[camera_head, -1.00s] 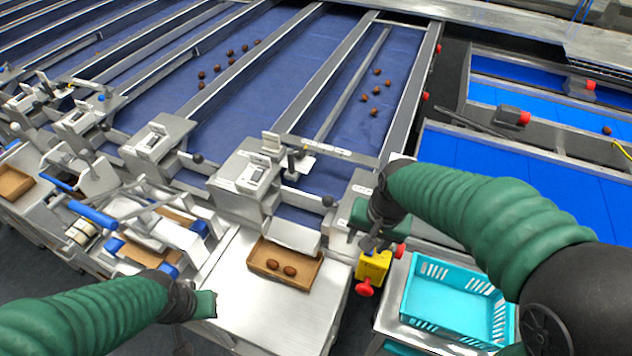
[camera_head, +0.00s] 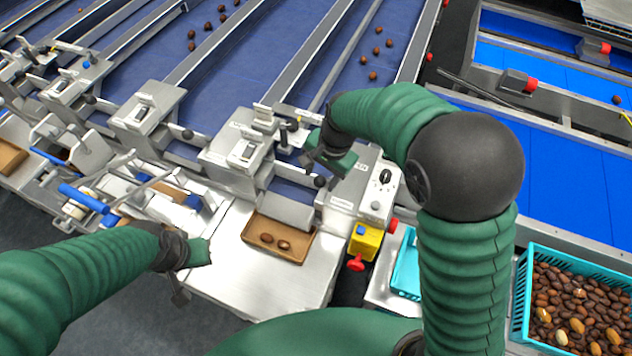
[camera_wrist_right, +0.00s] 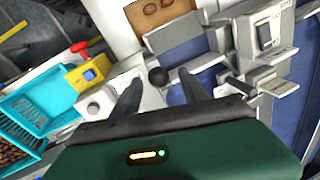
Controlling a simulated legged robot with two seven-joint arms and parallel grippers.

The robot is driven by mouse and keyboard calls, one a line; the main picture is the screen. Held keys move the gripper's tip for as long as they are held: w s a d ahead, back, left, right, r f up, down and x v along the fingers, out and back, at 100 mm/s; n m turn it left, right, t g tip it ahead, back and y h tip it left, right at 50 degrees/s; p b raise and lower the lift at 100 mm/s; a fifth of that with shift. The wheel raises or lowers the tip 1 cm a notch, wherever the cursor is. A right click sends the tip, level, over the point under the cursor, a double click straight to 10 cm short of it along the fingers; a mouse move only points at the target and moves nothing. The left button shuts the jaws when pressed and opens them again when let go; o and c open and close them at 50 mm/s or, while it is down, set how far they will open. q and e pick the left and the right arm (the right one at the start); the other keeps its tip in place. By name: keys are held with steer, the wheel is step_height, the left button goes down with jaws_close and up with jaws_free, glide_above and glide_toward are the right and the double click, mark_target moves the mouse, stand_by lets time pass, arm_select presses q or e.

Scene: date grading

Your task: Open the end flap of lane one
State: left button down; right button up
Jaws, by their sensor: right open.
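The end flap (camera_head: 281,209) of the right-hand lane is a grey metal plate, shut and sloping above a brown tray (camera_head: 262,248) with two dates. A black ball knob (camera_head: 320,182) stands at the flap's right side. My right gripper (camera_head: 313,163) is open just above the knob. In the right wrist view, the knob (camera_wrist_right: 158,76) shows between and just beyond the open fingertips, with the flap (camera_wrist_right: 182,48) behind it. I cannot tell whether the fingers touch it. My left gripper (camera_head: 190,268) is low at the left, by the steel table, its jaws unclear.
A control box with a dial (camera_head: 378,190) stands right of the knob. A yellow box (camera_head: 365,242) with a red knob is below it. A turquoise crate full of dates (camera_head: 522,300) is at the lower right. Several dates lie on the blue lane (camera_head: 345,105).

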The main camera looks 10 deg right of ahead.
step_height(320, 180, down, 5)
steer(key=shift+w+d+r+p, duration=0.1)
steer(key=shift+w+p, duration=0.05)
steer(key=shift+p, duration=0.15)
steer(key=shift+w+a+f, duration=0.1)
steer(key=shift+a+f, duration=0.35)
steer(key=shift+a, duration=0.35)
steer(key=c, duration=0.4)
steer(key=shift+d, duration=0.4)
jaws_close()
steer(key=shift+a, duration=0.1)
steer(key=shift+r, duration=0.1)
